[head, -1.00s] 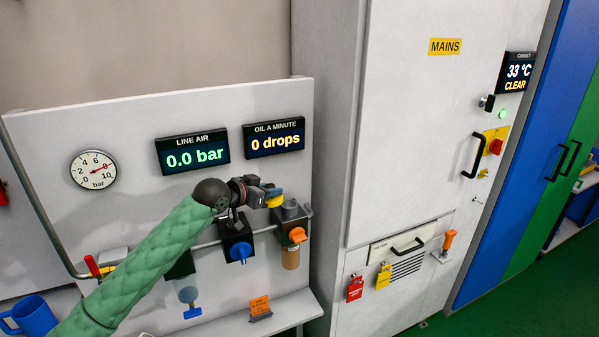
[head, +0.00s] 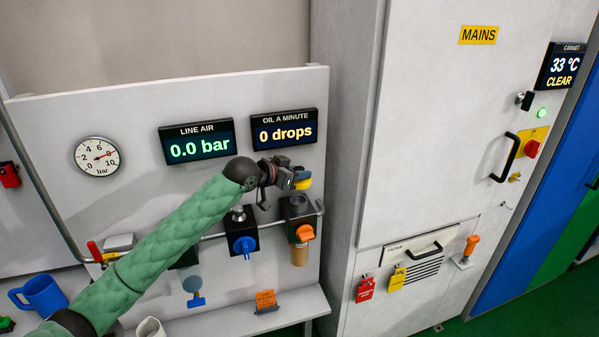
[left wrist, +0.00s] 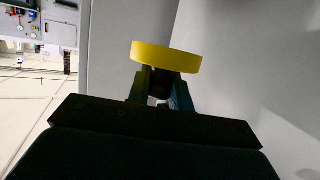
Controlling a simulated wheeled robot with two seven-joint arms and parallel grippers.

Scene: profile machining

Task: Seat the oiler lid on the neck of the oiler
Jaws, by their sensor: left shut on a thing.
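My left gripper (head: 293,178) is shut on the yellow oiler lid (head: 304,184). In the left wrist view the lid (left wrist: 166,56) shows as a yellow disc at the ends of the fingers (left wrist: 160,88). The oiler (head: 300,232) is a dark block with an orange knob and an amber bowl, mounted on the panel at the right end of the pipe. The lid appears just above the oiler's top, apart from it. My right gripper is not in view.
Left of the oiler are a regulator with a blue knob (head: 244,245) and a clear bowl (head: 192,278). An orange sign (head: 265,299) stands on the shelf below. The white cabinet (head: 420,170) rises close at right.

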